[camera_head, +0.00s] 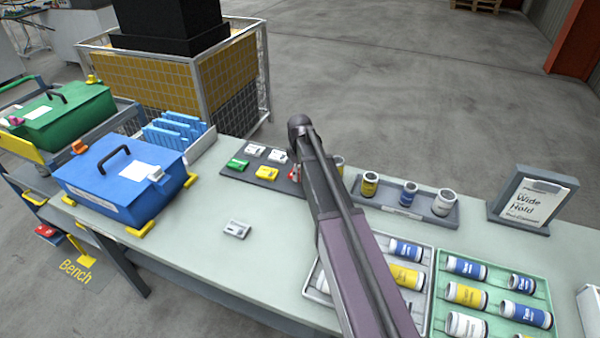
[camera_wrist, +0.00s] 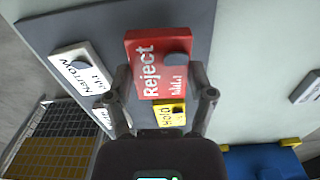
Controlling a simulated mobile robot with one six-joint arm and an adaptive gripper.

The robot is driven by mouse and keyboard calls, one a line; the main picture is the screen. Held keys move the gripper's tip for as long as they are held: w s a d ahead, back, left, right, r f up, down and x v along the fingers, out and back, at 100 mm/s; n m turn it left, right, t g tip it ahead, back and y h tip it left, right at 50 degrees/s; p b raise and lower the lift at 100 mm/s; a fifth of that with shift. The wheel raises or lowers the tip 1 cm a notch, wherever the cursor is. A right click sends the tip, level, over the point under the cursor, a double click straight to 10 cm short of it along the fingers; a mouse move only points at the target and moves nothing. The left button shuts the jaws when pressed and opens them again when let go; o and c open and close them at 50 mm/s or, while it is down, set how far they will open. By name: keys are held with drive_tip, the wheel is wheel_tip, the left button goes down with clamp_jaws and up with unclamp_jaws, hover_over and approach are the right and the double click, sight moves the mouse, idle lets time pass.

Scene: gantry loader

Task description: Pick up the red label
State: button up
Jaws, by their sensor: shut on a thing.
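The red label (camera_wrist: 150,85), a flat plate printed "Reject" with a grey round knob, is between the two fingers of my gripper (camera_wrist: 160,74) in the wrist view. The fingers are shut on it, one at each side. It looks larger than the labels around it; I cannot tell whether it is clear of the dark mat (camera_wrist: 105,22). In the head view only a sliver of the red label (camera_head: 292,173) shows beside my arm, which hides my gripper there.
White labels (camera_head: 255,150), a green label (camera_head: 237,164) and a yellow label (camera_head: 267,173) lie close by on the mat. A blue box (camera_head: 110,190) stands left and a tray of jars (camera_head: 425,214) right.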

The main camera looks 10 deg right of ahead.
drive_tip(key=s+a, duration=0.1)
drive_tip(key=s, duration=0.4)
drive_tip(key=s+a+r, duration=0.1)
drive_tip(key=s, duration=0.4)
drive_tip(key=s+a+r+p, duration=0.1)
drive_tip(key=s, duration=0.4)
drive_tip(key=shift+s+a, duration=0.25)
drive_tip(key=shift+s, duration=0.05)
drive_tip(key=shift+f, duration=0.1)
